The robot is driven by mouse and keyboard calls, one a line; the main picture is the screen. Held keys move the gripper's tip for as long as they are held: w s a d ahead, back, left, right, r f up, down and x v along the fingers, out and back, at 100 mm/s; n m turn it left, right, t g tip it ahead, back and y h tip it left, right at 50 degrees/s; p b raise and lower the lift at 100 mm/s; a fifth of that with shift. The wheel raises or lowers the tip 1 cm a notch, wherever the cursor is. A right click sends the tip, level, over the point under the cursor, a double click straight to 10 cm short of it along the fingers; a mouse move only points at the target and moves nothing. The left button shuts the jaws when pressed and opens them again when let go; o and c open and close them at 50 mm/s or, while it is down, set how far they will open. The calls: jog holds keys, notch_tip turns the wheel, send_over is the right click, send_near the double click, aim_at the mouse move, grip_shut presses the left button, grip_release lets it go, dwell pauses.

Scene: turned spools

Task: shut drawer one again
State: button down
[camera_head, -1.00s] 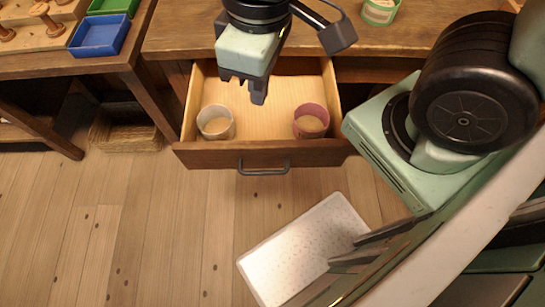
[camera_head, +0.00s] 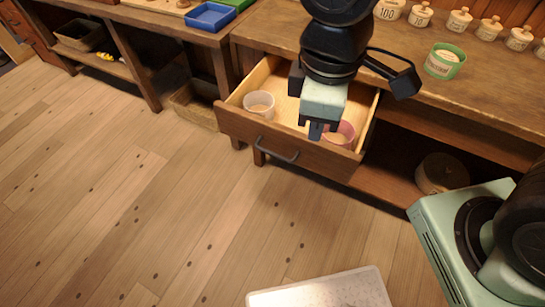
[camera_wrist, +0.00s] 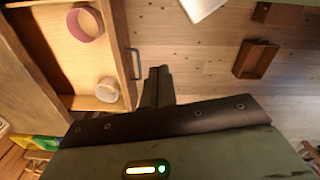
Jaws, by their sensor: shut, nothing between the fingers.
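The wooden drawer (camera_head: 232,122) stands pulled out from under the workbench, with a dark bar handle (camera_head: 277,149) on its front. Inside are a white cup (camera_head: 259,103) at the left and a pink cup (camera_head: 346,130) at the right. My gripper (camera_head: 316,132) is shut and empty, over the drawer's front right part in the head view, partly hiding the pink cup. In the wrist view the shut fingers (camera_wrist: 158,84) point past the drawer front, close beside the handle (camera_wrist: 135,64). I cannot tell whether they touch it.
A green-rimmed tub (camera_head: 445,61) and several small lidded jars stand on the bench top. A round container (camera_head: 442,173) sits on the shelf at right. A white perforated board (camera_head: 325,291) lies on the floor. The floor left of it is clear.

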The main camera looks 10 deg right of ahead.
aim_at(272, 144)
jog(key=w+a+f+n+t+h+b, duration=0.1)
jog(key=w+a+f+n+b, duration=0.2)
jog(key=w+f+n, duration=0.45)
jog(key=w+a+f+n+t+h+b, duration=0.1)
jog(key=w+a+f+n+b, duration=0.2)
jog(key=w+f+n, duration=0.4)
jog(key=shift+n+y, duration=0.3)
jog(key=shift+n, duration=0.15)
jog(key=x, duration=0.5)
jog(key=s+x, duration=0.1)
jog(key=x, duration=0.2)
jog(key=shift+w+f+b, duration=0.1)
jog(key=shift+f+b, duration=0.3)
jog(key=shift+w+d+p, duration=0.3)
jog(key=shift+w+d, duration=0.1)
jog(key=w+d+p, duration=0.3)
jog(key=w+d, duration=0.2)
jog(key=w, duration=0.1)
jog(key=w+d+p, duration=0.3)
jog(key=w+d, duration=0.2)
jog(key=w, duration=0.2)
jog(key=w+d+p, duration=0.4)
jog(key=w+d, duration=0.1)
jog(key=w, duration=0.1)
jog(key=shift+w+d, duration=0.1)
jog(key=shift+w, duration=0.3)
